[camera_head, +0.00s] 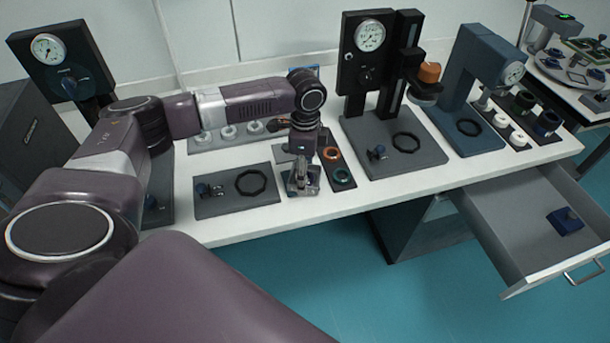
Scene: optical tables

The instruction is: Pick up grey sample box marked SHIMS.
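My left gripper (303,183) points down at the front of the white table, between a dark plate with a black ring and a narrow tray of coloured rings. Its fingers are small and blend with grey shapes around them, so I cannot tell whether they are open or hold anything. I cannot make out a grey box with a readable SHIMS mark; the gripper and arm hide part of the table there. My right gripper is not in view.
The table (350,198) carries a gauge stand (369,37), a blue-grey press (480,60) and trays of rings. An open drawer (505,222) juts out at right, holding a small dark blue block (565,221). The teal floor in front is clear.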

